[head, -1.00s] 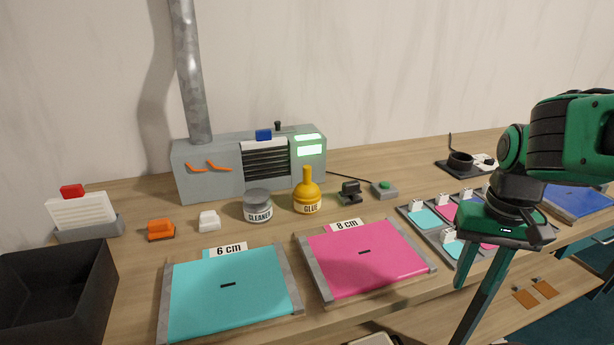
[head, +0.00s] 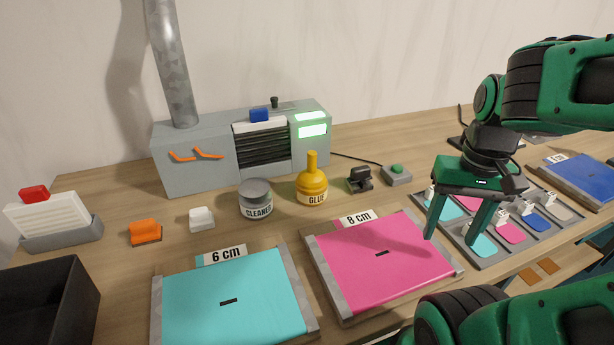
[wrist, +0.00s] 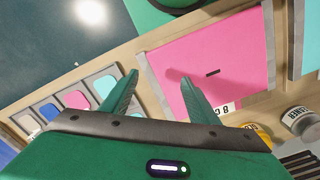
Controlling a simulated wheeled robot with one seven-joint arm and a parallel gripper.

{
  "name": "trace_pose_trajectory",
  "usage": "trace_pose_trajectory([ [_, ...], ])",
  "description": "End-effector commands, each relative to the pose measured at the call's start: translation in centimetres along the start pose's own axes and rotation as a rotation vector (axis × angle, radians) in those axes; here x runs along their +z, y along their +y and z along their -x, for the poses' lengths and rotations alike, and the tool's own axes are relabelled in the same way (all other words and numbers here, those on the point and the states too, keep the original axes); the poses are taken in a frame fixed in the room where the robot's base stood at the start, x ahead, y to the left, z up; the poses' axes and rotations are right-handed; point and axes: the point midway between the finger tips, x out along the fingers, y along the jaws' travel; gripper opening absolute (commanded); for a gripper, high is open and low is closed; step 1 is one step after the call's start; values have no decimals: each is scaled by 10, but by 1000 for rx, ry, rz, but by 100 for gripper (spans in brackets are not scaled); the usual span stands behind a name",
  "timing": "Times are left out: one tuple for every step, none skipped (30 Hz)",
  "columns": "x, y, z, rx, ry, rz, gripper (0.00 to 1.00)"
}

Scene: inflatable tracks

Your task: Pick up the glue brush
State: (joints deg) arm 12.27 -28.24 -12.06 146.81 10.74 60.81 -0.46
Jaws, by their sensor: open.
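The yellow glue pot (head: 312,190), labelled GLUE, stands upright on the table in front of the grey machine, with a yellow knob-like stem on top. I cannot make out a separate brush; any bristles are hidden. In the wrist view only part of the yellow pot (wrist: 262,131) shows, behind the edge of my gripper body. My gripper (head: 449,240) is open and empty, pointing down above the right edge of the pink mat, to the right of the pot and apart from it. It also shows in the wrist view (wrist: 159,75).
The cleaner jar (head: 256,203) stands just left of the pot. The pink mat (head: 375,270) and teal mat (head: 235,285) lie in front. The swatch tray (head: 490,257) is at right.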

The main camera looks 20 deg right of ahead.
Motion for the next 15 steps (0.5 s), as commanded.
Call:
trace_pose_trajectory([
  [-3, -1, 5, 0, 13, -9, 67],
  [-7, -4, 8, 5, 15, -16, 74],
  [-17, -6, 13, 13, 16, -28, 81],
  [-26, -9, 17, 20, 18, -40, 81],
  [-36, -15, 22, 28, 21, -55, 81],
  [-49, -25, 29, 39, 25, -75, 81],
  [-60, -35, 34, 46, 29, -92, 81],
  [-71, -46, 40, 53, 34, -111, 81],
  [-86, -64, 46, 60, 40, -135, 81],
  [-96, -78, 51, 63, 44, -154, 81],
  [-106, -93, 55, 65, 46, -171, 81],
  [-119, -114, 60, 65, 50, -195, 81],
  [-128, -130, 63, 64, 52, -212, 81],
  [-135, -146, 66, 61, 54, -229, 81],
  [-144, -168, 68, 56, 53, -249, 81],
])
